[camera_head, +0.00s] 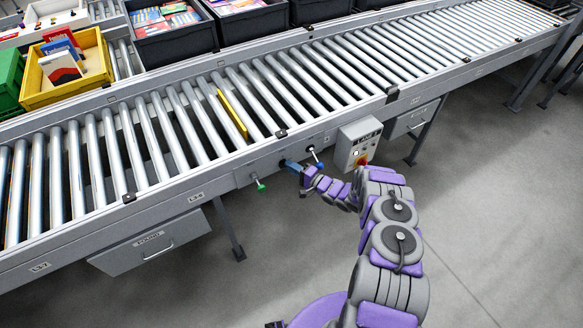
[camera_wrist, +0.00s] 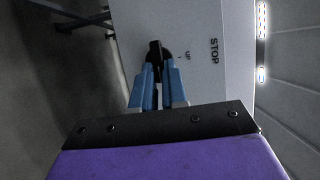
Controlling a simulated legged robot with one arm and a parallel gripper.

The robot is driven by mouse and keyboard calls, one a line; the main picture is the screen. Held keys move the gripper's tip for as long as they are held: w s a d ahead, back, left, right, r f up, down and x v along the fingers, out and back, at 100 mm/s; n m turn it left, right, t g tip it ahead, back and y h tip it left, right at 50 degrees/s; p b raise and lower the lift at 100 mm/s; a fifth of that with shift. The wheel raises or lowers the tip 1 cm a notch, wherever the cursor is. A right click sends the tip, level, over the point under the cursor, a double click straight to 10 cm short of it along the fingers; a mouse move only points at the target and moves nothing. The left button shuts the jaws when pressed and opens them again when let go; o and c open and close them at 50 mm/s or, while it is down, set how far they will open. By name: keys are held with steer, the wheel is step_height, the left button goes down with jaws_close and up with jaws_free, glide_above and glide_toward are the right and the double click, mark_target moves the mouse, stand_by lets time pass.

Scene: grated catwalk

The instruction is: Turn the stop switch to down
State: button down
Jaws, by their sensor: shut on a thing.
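The stop switch (camera_wrist: 155,47) shows in the wrist view as a small black handle on a light grey panel. The words STOP and UP are printed beside it and run sideways in this view. My gripper (camera_wrist: 158,72) has its blue fingers closed on the black handle, which sticks out past the fingertips. The fingers hide part of the switch, and I cannot tell its exact setting. In the head view my gripper (camera_head: 286,163) is at the side rail of the conveyor, and it hides the switch there.
A green-knobbed lever (camera_head: 260,186) is left of my gripper and a blue-knobbed lever (camera_head: 318,163) is close on its right. A grey control box (camera_head: 357,143) is further right, near my arm. The roller conveyor (camera_head: 290,85) carries a yellow strip (camera_head: 232,113). The floor in front is clear.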

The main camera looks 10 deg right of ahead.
steer(key=shift+d+f, duration=0.1)
steer(key=shift+d, duration=0.1)
steer(key=c, duration=1.4)
jaws_free()
steer(key=shift+w+f, duration=0.1)
steer(key=shift+o, duration=1.2)
steer(key=p+v, duration=0.3)
steer(key=v, duration=1.4)
steer(key=shift+s+p, duration=0.25)
steer(key=shift+p, duration=0.05)
steer(key=shift+w+d, duration=0.1)
steer(key=shift+d, duration=0.05)
